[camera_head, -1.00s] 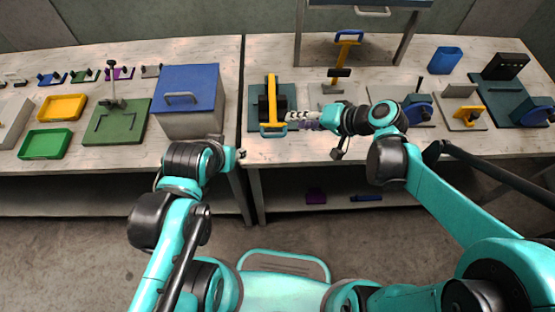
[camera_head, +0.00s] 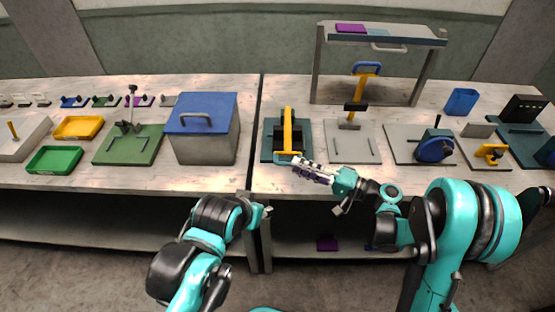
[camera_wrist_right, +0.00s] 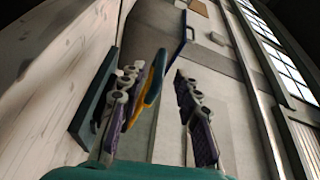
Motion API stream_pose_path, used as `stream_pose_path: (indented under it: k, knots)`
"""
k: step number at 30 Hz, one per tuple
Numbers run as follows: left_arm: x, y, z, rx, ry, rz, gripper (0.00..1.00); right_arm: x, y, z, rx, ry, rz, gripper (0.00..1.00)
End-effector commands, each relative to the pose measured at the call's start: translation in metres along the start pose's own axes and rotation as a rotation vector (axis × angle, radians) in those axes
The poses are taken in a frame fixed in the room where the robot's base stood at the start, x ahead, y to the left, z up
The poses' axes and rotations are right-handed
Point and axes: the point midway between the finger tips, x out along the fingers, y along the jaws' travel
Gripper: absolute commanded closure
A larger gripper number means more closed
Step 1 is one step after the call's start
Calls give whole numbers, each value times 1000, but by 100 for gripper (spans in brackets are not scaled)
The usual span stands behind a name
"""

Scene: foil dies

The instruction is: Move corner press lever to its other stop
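A yellow lever (camera_head: 288,118) with a crossbar at its front end is mounted on a black press body on a dark teal base plate (camera_head: 267,152). It stands at the front left of the right-hand table. My right gripper (camera_head: 300,165) is just right of and in front of the crossbar. In the right wrist view, my right gripper's fingers (camera_wrist_right: 155,95) are apart, with the yellow bar (camera_wrist_right: 153,80) showing between them, nearer the left finger. I cannot tell whether they touch it. My left gripper (camera_head: 264,213) is low before the table edge, its fingers unclear.
A grey box with a blue lid (camera_head: 202,113) stands left of the press, across the table gap. A blue-handled yellow lever (camera_head: 361,88) on a grey plate stands behind right. A raised shelf (camera_head: 385,38) is at the back. A blue knob fixture (camera_head: 434,148) stands further right.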

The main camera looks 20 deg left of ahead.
Motion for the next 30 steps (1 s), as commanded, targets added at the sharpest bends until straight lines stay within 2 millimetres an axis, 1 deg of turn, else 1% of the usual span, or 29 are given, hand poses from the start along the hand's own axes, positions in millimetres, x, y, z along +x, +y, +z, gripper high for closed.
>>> stream_pose_path:
  k: [4,7,15,19,24,30]
  knots:
    - [0,0,0,0,0,0,60,3,3,1,4,-7,-48,68]
    - [2,0,2,0,0,0,60,11,2,2,5,-9,-55,68]
    - [11,0,8,0,0,0,60,55,1,3,5,-10,-53,68]
    - [14,0,10,0,0,0,60,70,0,2,5,-9,-52,68]
    - [15,0,11,0,0,0,60,79,-2,2,5,-8,-52,68]
    - [15,0,10,0,0,0,60,79,-2,2,5,-7,-52,68]
